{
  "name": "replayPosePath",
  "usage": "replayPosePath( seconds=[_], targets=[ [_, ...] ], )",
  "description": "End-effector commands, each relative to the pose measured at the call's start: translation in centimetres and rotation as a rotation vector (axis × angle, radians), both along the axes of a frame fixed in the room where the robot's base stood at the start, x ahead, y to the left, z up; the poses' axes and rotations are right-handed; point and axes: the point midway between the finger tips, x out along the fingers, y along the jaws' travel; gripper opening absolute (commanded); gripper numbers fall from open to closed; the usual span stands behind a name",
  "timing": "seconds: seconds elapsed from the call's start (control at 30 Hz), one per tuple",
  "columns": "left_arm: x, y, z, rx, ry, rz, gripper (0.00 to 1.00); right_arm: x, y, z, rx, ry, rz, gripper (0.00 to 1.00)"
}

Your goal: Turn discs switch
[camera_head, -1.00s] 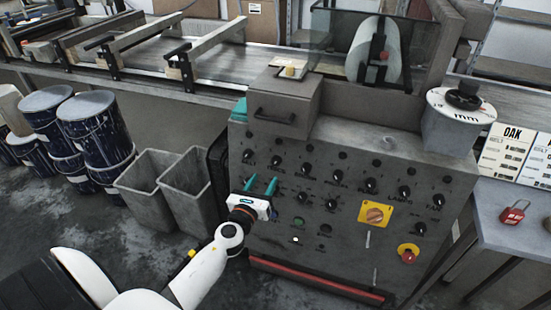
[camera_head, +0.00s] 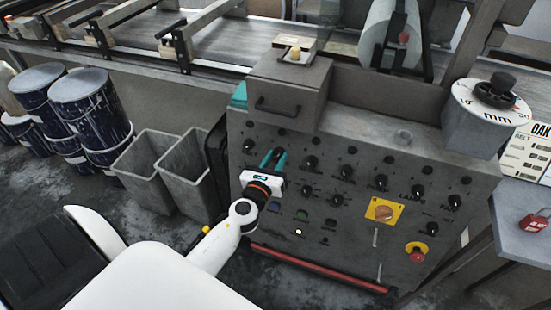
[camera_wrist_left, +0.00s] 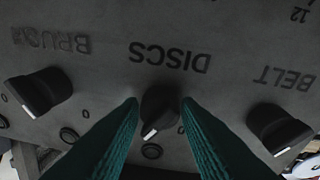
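The control panel (camera_head: 350,215) of the grey machine carries rows of black knobs. The discs switch (camera_wrist_left: 160,106) is a black knob with a white pointer mark, under the word DISCS, which appears upside down in the left wrist view. Its pointer faces down and slightly left there. My left gripper (camera_head: 274,158) has its teal fingers at the panel's upper left knob row. In the left wrist view its fingertips (camera_wrist_left: 160,102) sit on both sides of the discs switch, close against it. The switch is hidden behind the fingers in the head view. My right gripper is not in view.
The brush knob (camera_wrist_left: 40,92) and belt knob (camera_wrist_left: 278,128) flank the discs switch. A yellow-plated rotary switch (camera_head: 383,210) and red stop button (camera_head: 417,253) are lower right. A box with a handle (camera_head: 287,92) juts out above. Grey bins (camera_head: 150,165) stand left.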

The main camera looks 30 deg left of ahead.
Motion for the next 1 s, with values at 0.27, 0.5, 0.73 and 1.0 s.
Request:
replayPosePath(
  seconds=[0.27,0.5,0.73,1.0],
  targets=[
    [0.0,0.0,0.0,-0.003,-0.001,0.0,0.05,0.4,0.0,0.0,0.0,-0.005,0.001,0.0],
    [0.0,0.0,-0.1,-0.062,-0.015,0.011,0.05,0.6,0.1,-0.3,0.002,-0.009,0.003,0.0],
    [0.1,-0.1,-0.1,-0.211,-0.051,0.038,0.05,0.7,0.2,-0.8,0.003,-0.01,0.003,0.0],
    [0.1,-0.2,-0.1,-0.453,-0.11,0.084,0.05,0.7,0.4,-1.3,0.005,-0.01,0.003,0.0]
  ],
)
